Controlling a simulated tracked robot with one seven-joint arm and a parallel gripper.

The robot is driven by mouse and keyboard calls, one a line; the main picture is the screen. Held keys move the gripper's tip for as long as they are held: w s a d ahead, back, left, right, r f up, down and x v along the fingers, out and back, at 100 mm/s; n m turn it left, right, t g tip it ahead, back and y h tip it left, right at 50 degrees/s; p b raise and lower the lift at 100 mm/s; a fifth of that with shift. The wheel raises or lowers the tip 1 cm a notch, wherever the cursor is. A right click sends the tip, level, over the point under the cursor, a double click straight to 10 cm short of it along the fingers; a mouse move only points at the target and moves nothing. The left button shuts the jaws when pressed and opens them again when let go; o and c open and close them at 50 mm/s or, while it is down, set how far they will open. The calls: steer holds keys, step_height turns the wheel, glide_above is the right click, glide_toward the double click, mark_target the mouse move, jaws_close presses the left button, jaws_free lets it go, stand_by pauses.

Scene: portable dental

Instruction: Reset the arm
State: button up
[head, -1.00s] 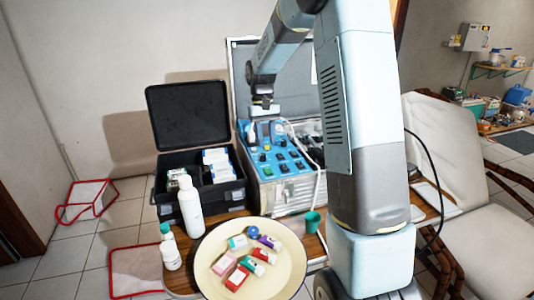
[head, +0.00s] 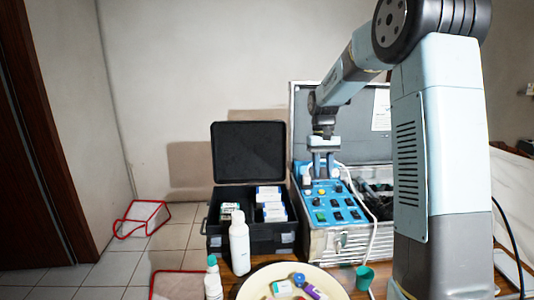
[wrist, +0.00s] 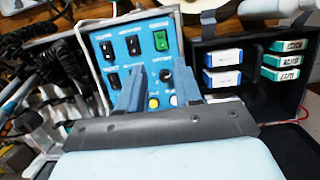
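My gripper (head: 323,174) hangs fingers-down over the blue control panel (head: 336,205) of the metal-cased dental unit. In the wrist view my gripper (wrist: 158,88) shows its two blue fingers apart, with nothing between them. The panel (wrist: 117,62) behind them has black rocker switches, one green switch (wrist: 160,41), and yellow and white round parts near the fingertips. I cannot tell whether the fingertips touch the panel. My arm is bent, its upper part reaching left and down from a raised elbow.
An open black case (head: 250,238) with small boxes stands left of the unit. A white bottle (head: 239,245), a smaller bottle (head: 213,280) and a cream plate (head: 262,282) with small items stand in front. A green cup (head: 364,277) and white cable (head: 375,232) are near the unit.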

steer(key=s+a+r+t, duration=0.1)
steer(key=s+r+t, duration=0.1)
steer(key=s+r, duration=0.45)
steer(key=s+r+t, duration=0.2)
steer(key=s+r, duration=0.2)
steer(key=s, duration=0.5)
steer(key=s+t, duration=0.4)
steer(key=s, duration=1.3)
steer(key=shift+a, duration=0.15)
steer(key=shift+s, duration=0.15)
